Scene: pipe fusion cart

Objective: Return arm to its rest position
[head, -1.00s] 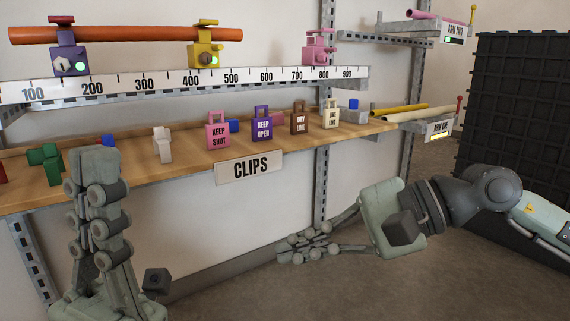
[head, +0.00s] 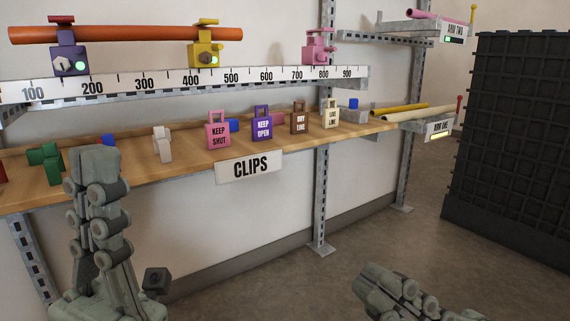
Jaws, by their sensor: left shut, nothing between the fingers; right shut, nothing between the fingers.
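My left gripper (head: 95,165) points upward at the lower left, shut and empty, in front of the shelf's left part and hiding a bit of it. My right gripper (head: 370,285) is low at the bottom edge, right of centre, shut and empty. It is over the floor, well apart from the shelf. Only its finger part shows; the rest of my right arm is out of view.
The wooden shelf (head: 190,172) holds several tags and clips above a CLIPS sign (head: 250,168). A ruler rail (head: 215,82) and an orange pipe (head: 130,34) are above. A black grid panel (head: 520,140) stands right. The floor (head: 380,235) between is clear.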

